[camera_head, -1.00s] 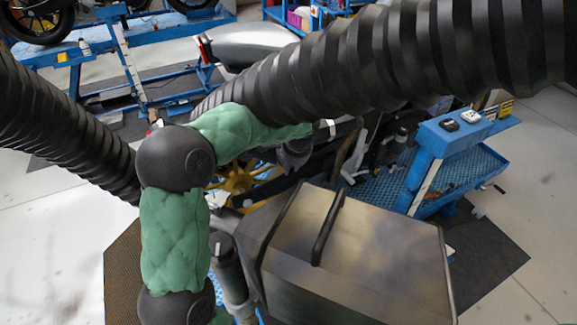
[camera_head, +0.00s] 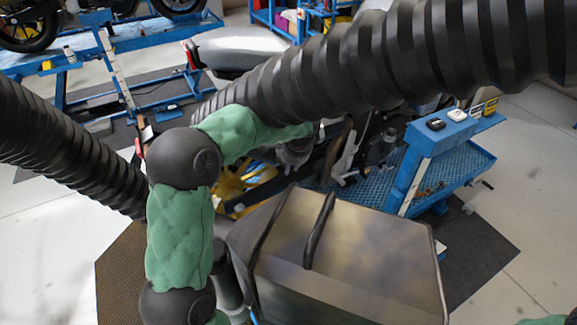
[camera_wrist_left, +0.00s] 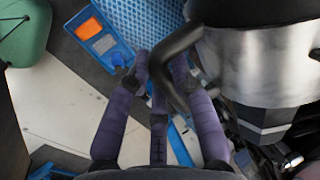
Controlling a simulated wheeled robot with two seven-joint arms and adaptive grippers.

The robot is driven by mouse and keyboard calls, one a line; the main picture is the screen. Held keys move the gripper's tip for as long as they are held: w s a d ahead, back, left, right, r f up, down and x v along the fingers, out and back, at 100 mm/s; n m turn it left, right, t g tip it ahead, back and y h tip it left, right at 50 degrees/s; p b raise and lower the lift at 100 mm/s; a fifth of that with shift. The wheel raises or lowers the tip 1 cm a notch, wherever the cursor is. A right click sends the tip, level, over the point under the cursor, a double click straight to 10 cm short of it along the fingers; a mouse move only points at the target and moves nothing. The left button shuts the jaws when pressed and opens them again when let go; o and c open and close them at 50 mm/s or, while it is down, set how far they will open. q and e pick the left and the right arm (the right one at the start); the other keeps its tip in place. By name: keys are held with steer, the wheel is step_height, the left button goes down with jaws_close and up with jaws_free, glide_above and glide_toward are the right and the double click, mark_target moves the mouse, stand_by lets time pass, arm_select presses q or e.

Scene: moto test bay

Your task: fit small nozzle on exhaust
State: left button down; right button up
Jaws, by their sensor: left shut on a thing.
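My left arm comes in from the left in the head view, and its gripper (camera_head: 290,152) shows small and dark under the big hose. In the left wrist view the purple fingers (camera_wrist_left: 160,75) are closed around a black bent handle (camera_wrist_left: 178,55). The handle runs beside a silver and black cylindrical part (camera_wrist_left: 255,65), which looks like the nozzle; its open end is not visible. Which part is the exhaust I cannot tell; the arm, hose and a metal case cover much of the motorcycle. My right gripper is not in view.
Ribbed black hoses cross at the upper right (camera_head: 400,55) and left (camera_head: 60,145). A blue stand (camera_head: 435,150) is at the right. Open floor (camera_head: 535,200) lies beyond it.

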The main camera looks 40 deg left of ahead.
arm_select(q)
steer(key=shift+w+d+f, duration=0.1)
steer(key=shift+w+d, duration=0.25)
steer(key=shift+w, duration=0.35)
steer(key=shift+w+d+f, duration=0.1)
steer(key=shift+w+d, duration=0.25)
steer(key=shift+w, duration=0.35)
steer(key=shift+w+d+f, duration=0.15)
steer(key=shift+w+f, duration=0.05)
steer(key=shift+d+f, duration=0.15)
steer(key=shift+f, duration=0.15)
steer(key=c, duration=1)
jaws_free()
steer(key=shift+w+r, duration=0.1)
steer(key=v, duration=1.2)
